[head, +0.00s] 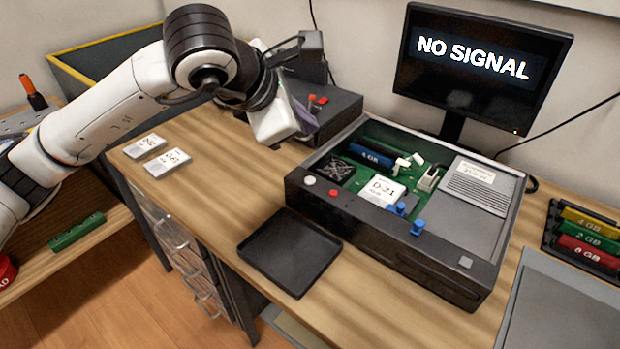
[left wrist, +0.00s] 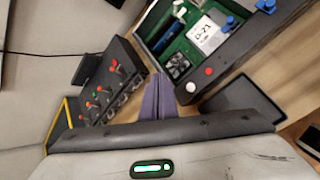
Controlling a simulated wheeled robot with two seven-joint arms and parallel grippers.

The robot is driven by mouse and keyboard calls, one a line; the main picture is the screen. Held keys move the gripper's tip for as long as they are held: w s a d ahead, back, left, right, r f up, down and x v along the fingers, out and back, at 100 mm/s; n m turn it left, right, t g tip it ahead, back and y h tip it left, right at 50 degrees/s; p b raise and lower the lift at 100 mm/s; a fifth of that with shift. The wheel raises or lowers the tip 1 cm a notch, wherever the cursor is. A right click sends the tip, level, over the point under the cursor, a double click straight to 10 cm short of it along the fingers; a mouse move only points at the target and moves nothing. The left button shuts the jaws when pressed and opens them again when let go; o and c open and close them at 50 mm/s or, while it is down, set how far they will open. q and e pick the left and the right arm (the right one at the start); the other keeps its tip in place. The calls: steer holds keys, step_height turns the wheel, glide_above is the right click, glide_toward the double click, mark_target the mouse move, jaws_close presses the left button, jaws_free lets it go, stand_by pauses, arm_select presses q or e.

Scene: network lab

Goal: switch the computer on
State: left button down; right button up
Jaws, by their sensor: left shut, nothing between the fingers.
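The computer is an open dark case (head: 400,240) on the wooden table, with a green board inside. A white round button (head: 310,180) and a red button (head: 334,193) sit on its front-left rim; in the left wrist view the white (left wrist: 191,87) and red (left wrist: 208,71) buttons also show. A small grey square (head: 465,262) is at the rim's right end. The monitor (head: 480,65) behind reads "NO SIGNAL". My left gripper (head: 306,122) is above the table, left of the case and apart from it; its purple fingers (left wrist: 159,100) are shut and empty. My right gripper is out of view.
A dark box with switches (head: 335,108) stands behind my left gripper. An empty black tray (head: 290,252) lies in front of the case. Two white chips (head: 167,163) lie at left. A rack of coloured memory modules (head: 588,238) is at right.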

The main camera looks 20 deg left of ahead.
arm_select(q)
steer(key=shift+f, duration=0.15)
steer(key=b, duration=0.5)
glide_above(310, 181)
steer(key=f, duration=0.5)
steer(key=s+f, duration=0.1)
steer(key=f, duration=0.2)
steer(key=shift+a, duration=0.3)
steer(key=shift+f, duration=0.3)
stand_by(0.8)
steer(key=shift+f+b, duration=0.35)
steer(key=shift+b, duration=0.6)
